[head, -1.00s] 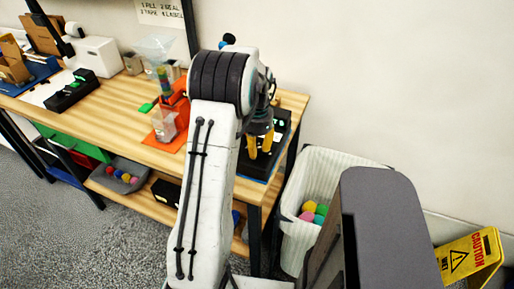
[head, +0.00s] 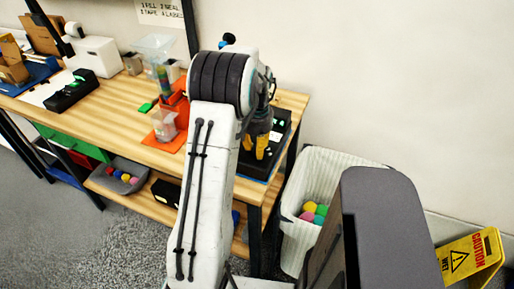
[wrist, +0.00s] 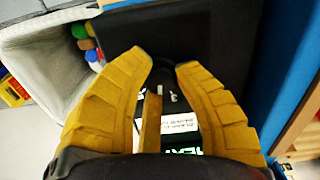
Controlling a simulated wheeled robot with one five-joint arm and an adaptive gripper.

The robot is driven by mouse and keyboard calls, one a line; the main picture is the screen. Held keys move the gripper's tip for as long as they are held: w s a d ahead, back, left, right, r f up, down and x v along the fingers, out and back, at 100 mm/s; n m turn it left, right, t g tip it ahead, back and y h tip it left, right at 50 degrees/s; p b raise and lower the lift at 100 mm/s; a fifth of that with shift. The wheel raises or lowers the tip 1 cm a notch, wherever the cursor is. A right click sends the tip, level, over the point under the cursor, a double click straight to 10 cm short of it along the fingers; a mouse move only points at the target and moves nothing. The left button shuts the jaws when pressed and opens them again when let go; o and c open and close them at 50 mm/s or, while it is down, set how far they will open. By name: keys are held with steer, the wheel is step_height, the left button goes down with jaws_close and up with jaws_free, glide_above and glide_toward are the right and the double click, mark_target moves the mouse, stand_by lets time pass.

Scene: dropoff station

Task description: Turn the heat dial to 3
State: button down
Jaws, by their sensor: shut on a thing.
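My gripper (head: 256,147) reaches down onto the black heat unit (head: 276,135) at the right end of the workbench. In the wrist view its two yellow fingers (wrist: 164,66) are closed around the dark heat dial (wrist: 160,79). A narrow tan bar (wrist: 151,120) shows between the fingers. A white label and green "HEAT" lettering (wrist: 183,150) are partly visible on the unit, cut off by my gripper.
A white bin (head: 325,175) with colored balls stands right of the bench. An orange stand (head: 177,110) with clear containers is left of my arm. A yellow caution sign (head: 470,258) is at the lower right.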

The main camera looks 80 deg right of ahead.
steer(key=shift+a+f+n, duration=0.1)
steer(key=shift+f+n, duration=0.05)
steer(key=shift+n, duration=2.05)
steer(key=c, duration=0.9)
jaws_free()
steer(key=shift+o, duration=0.2)
step_height(320, 180, up, 12)
